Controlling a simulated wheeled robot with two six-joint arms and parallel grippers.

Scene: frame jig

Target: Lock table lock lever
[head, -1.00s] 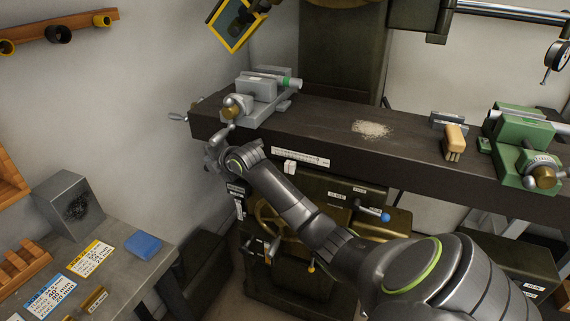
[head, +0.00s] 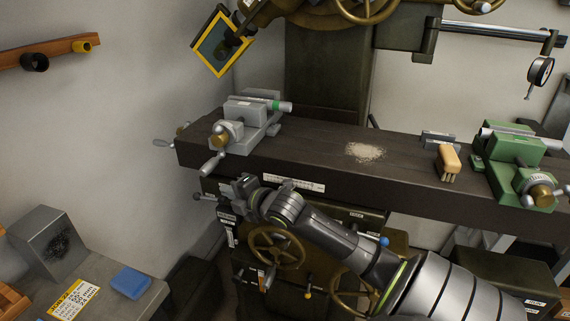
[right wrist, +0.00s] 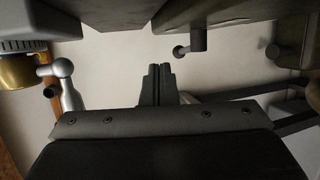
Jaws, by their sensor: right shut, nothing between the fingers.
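My right gripper (head: 240,184) is just below the front edge of the dark machine table (head: 330,180), under the grey vise. In the right wrist view its two dark fingers (right wrist: 158,85) are together with nothing between them. A short grey lever with a rounded end (right wrist: 190,46) hangs ahead of the fingers, apart from them. I cannot tell whether it is the table lock lever. In the head view a small dark-knobbed lever (head: 200,197) shows left of the gripper, and a blue-knobbed lever (head: 384,242) sits lower right. The labels are too small to read. My left gripper is not in view.
The grey vise (head: 243,122) with its crank handle (head: 211,165) overhangs the table front above my gripper. A brass handwheel (head: 277,248) is below. A green vise (head: 515,155), a brush (head: 448,160) and pale chips (head: 365,152) are on the table.

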